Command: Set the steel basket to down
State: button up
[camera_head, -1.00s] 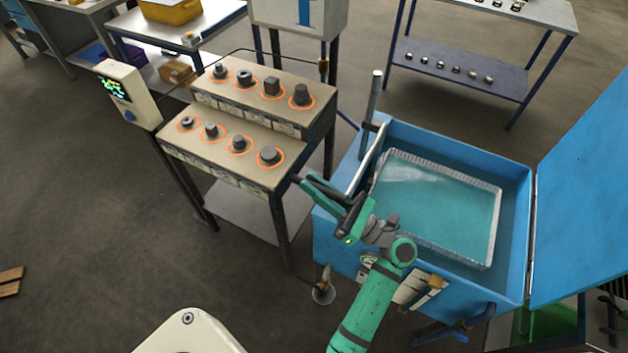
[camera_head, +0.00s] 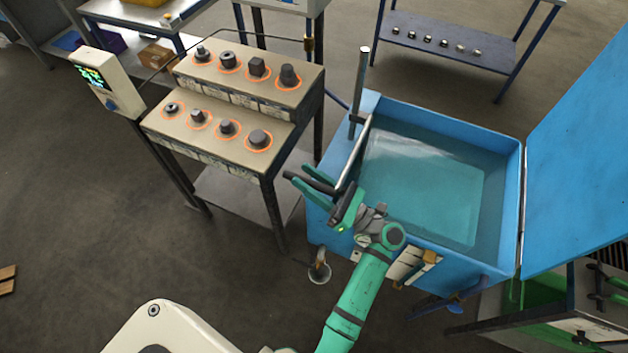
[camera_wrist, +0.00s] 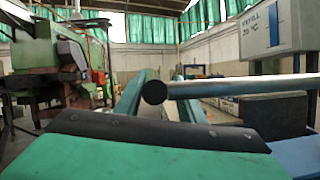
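The blue tank (camera_head: 515,190) stands open at the right, filled with teal water (camera_head: 425,180). No steel basket rim shows above the water; a paler rectangle under the surface may be the sunken basket, but I cannot tell. A silver lever bar (camera_head: 353,156) slants along the tank's left side, beside an upright post (camera_head: 360,85). My gripper (camera_head: 297,178) is at the tank's near left, by the bar's lower end. In the wrist view my gripper's fingers (camera_wrist: 165,80) are apart, and the bar (camera_wrist: 240,87) crosses in front of the right one with its dark end between them.
The tank's blue lid (camera_head: 580,160) is raised at the right. A stepped stand (camera_head: 215,140) with several metal parts in orange rings is left of my gripper. A screen box (camera_head: 105,85) is beside it. Open floor lies at lower left.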

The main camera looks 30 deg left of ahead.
jog(key=shift+d, duration=0.15)
jog(key=shift+s+d, duration=0.1)
jog(key=shift+d, duration=0.05)
jog(key=shift+s+f, duration=0.2)
jog(key=shift+s, duration=0.1)
jog(key=v, duration=0.7)
jog(key=shift+w+d, duration=0.25)
jog(key=shift+w, duration=0.1)
jog(key=shift+r, duration=0.15)
